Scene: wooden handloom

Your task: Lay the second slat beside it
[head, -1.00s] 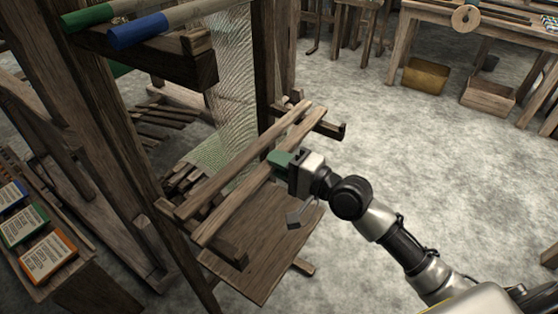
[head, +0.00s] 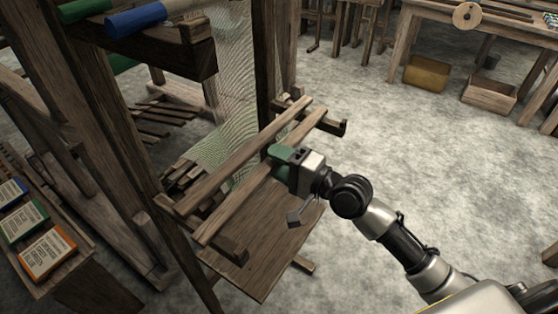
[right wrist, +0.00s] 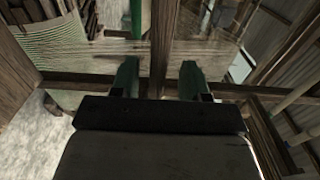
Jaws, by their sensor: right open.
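Two long wooden slats lie side by side with a narrow gap, slanting across the loom's front. The back slat (head: 232,158) and the front slat (head: 238,204) rest near their ends on two wooden bracket arms, the near one (head: 229,246) and the far one (head: 328,124). My right gripper (head: 276,158), with green fingers, is at the front slat, past its middle toward the far end. In the right wrist view, the open fingers (right wrist: 158,78) stand apart on either side of a slat (right wrist: 163,45). Contact cannot be told. My left gripper is not in view.
The loom's dark posts (head: 262,60) and pale warp threads (head: 232,85) stand behind the slats. A sloping wooden board (head: 262,250) is below them. Boxed goods (head: 45,255) sit on a shelf at left. The floor at right is clear up to the crates (head: 489,95).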

